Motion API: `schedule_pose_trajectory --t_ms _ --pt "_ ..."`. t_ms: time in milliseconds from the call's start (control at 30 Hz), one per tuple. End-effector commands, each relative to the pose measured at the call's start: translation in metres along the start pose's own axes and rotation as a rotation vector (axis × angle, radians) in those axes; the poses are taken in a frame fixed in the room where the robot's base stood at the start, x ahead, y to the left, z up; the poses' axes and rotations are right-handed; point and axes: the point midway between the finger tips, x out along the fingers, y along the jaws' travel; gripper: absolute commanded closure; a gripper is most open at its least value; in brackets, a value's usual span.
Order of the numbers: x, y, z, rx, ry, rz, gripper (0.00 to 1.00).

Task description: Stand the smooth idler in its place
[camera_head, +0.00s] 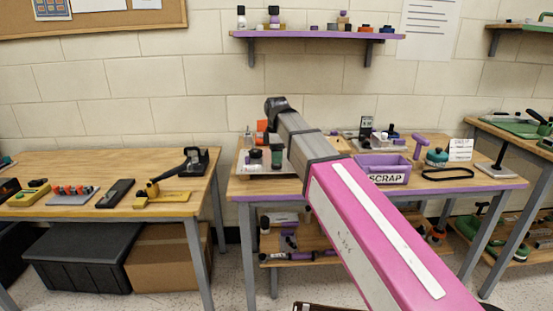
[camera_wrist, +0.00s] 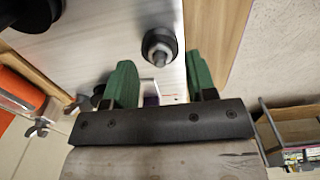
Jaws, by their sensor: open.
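My gripper (camera_wrist: 163,82) has two green fingers, spread apart with nothing gripped between them. In the head view my gripper (camera_head: 277,158) appears to hang low over a pale board (camera_head: 250,171) on the middle bench. In the wrist view a black round part with a metal nut and stud (camera_wrist: 160,46) stands on the pale board, just beyond the gap between the fingers. A larger black round part (camera_wrist: 28,10) shows at the upper left, cut off by the frame. I cannot tell which part is the smooth idler. A small item between the fingers' bases is mostly hidden.
An orange cylinder (camera_wrist: 16,90) and wing nuts (camera_wrist: 40,128) lie left of the fingers. A purple SCRAP bin (camera_head: 382,170), a black belt loop (camera_head: 447,174) and a purple-handled tool (camera_head: 420,145) are farther right on the bench. A left bench (camera_head: 90,207) holds several tools.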

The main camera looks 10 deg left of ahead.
Motion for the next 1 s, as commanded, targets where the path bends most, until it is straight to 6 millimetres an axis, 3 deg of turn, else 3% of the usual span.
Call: schedule_pose_trajectory --t_ms 200,267,300,667,867,1000 --pt "-0.001 0.0 0.0 0.0 0.0 0.0 0.49" --pt "-0.001 0.0 0.0 0.0 0.0 0.0 0.32" --pt "-0.001 0.0 0.0 0.0 0.0 0.0 0.19" --pt "-0.004 0.0 0.0 0.0 0.0 0.0 0.19" --pt "-0.026 0.001 0.0 0.0 0.0 0.002 0.19" --pt "-0.051 0.001 0.0 0.0 0.001 0.002 0.19"
